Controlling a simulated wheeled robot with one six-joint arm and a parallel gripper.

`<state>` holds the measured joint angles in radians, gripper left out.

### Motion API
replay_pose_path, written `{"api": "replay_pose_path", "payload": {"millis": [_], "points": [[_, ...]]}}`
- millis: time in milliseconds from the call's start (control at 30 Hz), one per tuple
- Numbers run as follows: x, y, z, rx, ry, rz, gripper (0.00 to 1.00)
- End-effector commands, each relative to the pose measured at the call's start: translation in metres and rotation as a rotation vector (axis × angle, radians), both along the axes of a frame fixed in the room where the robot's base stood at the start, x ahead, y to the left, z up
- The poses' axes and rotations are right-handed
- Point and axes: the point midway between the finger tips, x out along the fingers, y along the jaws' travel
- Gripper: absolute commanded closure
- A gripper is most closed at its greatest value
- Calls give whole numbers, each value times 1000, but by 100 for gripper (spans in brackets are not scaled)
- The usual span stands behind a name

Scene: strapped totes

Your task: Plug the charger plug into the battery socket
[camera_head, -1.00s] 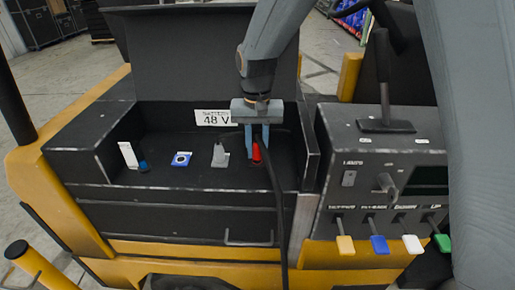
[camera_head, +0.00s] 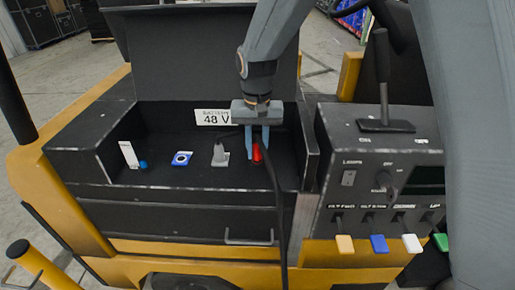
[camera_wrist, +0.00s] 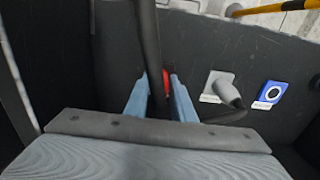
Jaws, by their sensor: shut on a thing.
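My gripper (camera_head: 258,146) is over the right part of the battery bay, its blue fingers pointing down. It is shut on the red charger plug (camera_head: 257,153), which also shows between the fingertips in the wrist view (camera_wrist: 167,78). A black cable (camera_head: 277,205) runs from the plug over the front of the bay. The plug is low, close to the bay floor; whether it sits in a socket is hidden by the fingers and cable. A grey connector (camera_head: 220,155) on a light plate stands left of the plug, and in the wrist view it lies right of the fingers (camera_wrist: 226,88).
A blue-and-white round fitting (camera_head: 182,158) and a white upright piece with a blue knob (camera_head: 130,156) are farther left. A control panel with levers (camera_head: 378,170) borders the bay on the right.

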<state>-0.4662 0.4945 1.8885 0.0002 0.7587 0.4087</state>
Motion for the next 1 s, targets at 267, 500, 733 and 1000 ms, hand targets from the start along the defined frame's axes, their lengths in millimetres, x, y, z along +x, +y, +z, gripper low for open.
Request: {"api": "replay_pose_path", "payload": {"millis": [267,500,733,1000], "points": [[0,0,-5,0,0,0,100],[0,0,-8,0,0,0,64],[0,0,-8,0,0,0,56],[1,1,6,2,-3,0,56]]}}
